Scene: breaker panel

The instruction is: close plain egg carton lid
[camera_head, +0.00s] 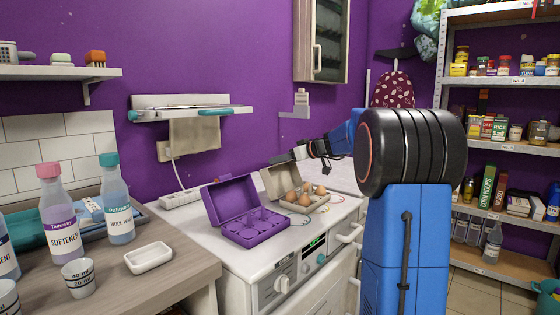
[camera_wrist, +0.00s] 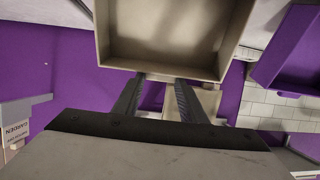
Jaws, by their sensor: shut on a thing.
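The plain egg carton (camera_head: 307,208) is beige and sits on the white appliance top with several brown eggs in it. Its lid (camera_head: 277,180) stands raised at the back left of the carton, open. In the wrist view the hollow inside of the lid (camera_wrist: 170,45) fills the top middle. My gripper (camera_head: 297,153) reaches in from the right to the lid's upper edge. In the wrist view my gripper's fingertips (camera_wrist: 162,78) meet the lid's near edge, and they are shut on it. The exact contact is small in the head view.
An open purple egg carton (camera_head: 258,228) stands just left of the plain one; its lid also shows in the wrist view (camera_wrist: 290,50). A power strip (camera_head: 180,199) lies behind it. Bottles, a cup and a white dish (camera_head: 148,258) stand on the left counter. Shelves fill the right.

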